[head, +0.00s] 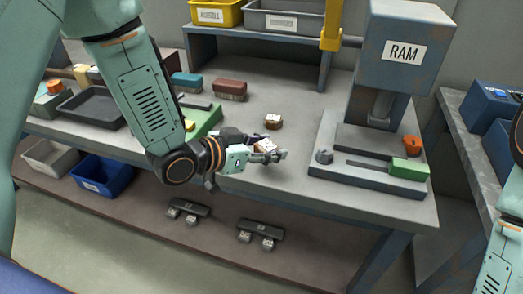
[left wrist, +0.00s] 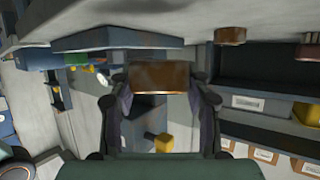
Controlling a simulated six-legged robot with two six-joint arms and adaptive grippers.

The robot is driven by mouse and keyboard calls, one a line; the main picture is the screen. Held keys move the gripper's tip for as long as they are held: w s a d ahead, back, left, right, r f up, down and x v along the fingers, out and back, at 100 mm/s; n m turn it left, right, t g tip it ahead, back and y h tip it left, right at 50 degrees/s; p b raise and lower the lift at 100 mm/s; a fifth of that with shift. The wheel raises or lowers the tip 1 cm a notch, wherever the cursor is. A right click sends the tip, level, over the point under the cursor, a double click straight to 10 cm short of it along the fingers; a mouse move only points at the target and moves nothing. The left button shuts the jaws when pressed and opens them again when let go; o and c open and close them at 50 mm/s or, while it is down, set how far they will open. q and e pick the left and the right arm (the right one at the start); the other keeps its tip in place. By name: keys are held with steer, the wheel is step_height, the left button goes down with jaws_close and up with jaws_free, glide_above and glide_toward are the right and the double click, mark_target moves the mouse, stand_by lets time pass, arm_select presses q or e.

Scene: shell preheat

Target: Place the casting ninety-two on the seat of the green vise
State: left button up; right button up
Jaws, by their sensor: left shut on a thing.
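My left gripper (head: 272,152) is shut on a small brown casting with a pale label (head: 264,145), held at or just above the bench top; I cannot tell if it touches. Its number is not readable. In the left wrist view the held casting (left wrist: 158,77) sits between the two fingers. A second brown casting with a pale top (head: 272,122) stands on the bench just behind my gripper; its number is not readable either. A green body, apparently the green vise (head: 208,118), is left of the gripper, partly hidden by my left arm; its seat is not clear. My right gripper is not in view.
The blue-grey RAM press (head: 400,55) stands at the right, with a green block (head: 410,169) and an orange knob (head: 412,145) on its base. Brushes (head: 230,89) lie behind the vise. A dark tray (head: 95,105) is at the left. Open bench lies around the second casting.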

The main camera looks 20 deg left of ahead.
mark_target(261, 142)
arm_select(q)
steer(key=w+r+n+t+y, duration=0.1)
steer(key=w+r+n+y, duration=0.1)
steer(key=w, duration=0.1)
steer(key=shift+w+a+r+n+t+y, duration=0.1)
steer(key=shift+w+r+n+t+y, duration=0.2)
steer(key=shift+r+t+y, duration=0.1)
steer(key=w+a+r+n+y, duration=0.2)
steer(key=n+y, duration=0.1)
steer(key=shift+w+a+r+t, duration=0.15)
steer(key=shift+a+r+t, duration=0.15)
steer(key=shift+a+t, duration=0.1)
step_height(261, 142, down, 6)
steer(key=shift+r+b, duration=0.1)
steer(key=shift+b, duration=0.9)
step_height(261, 142, down, 3)
steer(key=shift+f+b, duration=0.2)
steer(key=shift+b, duration=0.15)
steer(key=shift+f, duration=0.3)
